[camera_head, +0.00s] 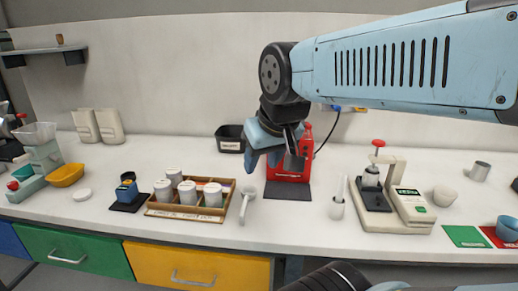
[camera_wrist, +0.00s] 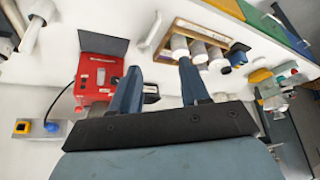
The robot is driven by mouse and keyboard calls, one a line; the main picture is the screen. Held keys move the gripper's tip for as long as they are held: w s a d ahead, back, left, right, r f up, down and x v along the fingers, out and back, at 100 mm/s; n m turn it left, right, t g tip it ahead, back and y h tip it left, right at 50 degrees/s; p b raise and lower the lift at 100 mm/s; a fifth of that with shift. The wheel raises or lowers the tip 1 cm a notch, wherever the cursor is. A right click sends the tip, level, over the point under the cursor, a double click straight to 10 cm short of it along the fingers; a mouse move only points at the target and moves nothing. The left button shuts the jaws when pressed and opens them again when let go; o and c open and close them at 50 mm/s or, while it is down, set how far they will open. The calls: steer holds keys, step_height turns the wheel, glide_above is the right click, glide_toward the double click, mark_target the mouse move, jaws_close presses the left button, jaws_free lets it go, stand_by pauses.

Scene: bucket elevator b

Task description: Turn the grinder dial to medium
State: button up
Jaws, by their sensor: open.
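A teal machine with a clear hopper (camera_head: 44,152), which looks like the grinder, stands at the far left of the counter. It has a red knob (camera_head: 13,185) low on its front; I cannot make out a dial setting. It also shows small at the right of the wrist view (camera_wrist: 272,103). My gripper (camera_head: 277,158) is over the middle of the counter, far to the right of that machine. In the wrist view my gripper (camera_wrist: 160,68) has its two blue fingers apart with nothing held between them.
A red machine (camera_head: 287,169) stands behind my gripper, partly hidden by it. A wooden tray (camera_head: 183,213) of white-lidded jars, a blue device (camera_head: 127,190) and an orange bowl (camera_head: 66,175) lie toward the left. A scale (camera_head: 408,206) stands right. The front counter strip is mostly clear.

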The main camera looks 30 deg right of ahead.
steer(key=shift+w+a, duration=0.1)
steer(key=shift+w, duration=0.1)
steer(key=w+d+f+m+g+h, duration=0.1)
steer(key=w+d+m, duration=0.2)
steer(key=w+d, duration=0.65)
steer(key=w+d+f+m+g+h, duration=0.1)
steer(key=w+d+m, duration=0.3)
steer(key=w+d, duration=0.55)
steer(key=w+x, duration=0.1)
steer(key=x, duration=0.3)
steer(key=a+x, duration=0.1)
steer(key=x, duration=0.4)
steer(key=w+a+x, duration=0.1)
steer(key=x, duration=0.4)
steer(key=shift+w, duration=0.4)
steer(key=shift+a, duration=0.1)
steer(key=c, duration=0.7)
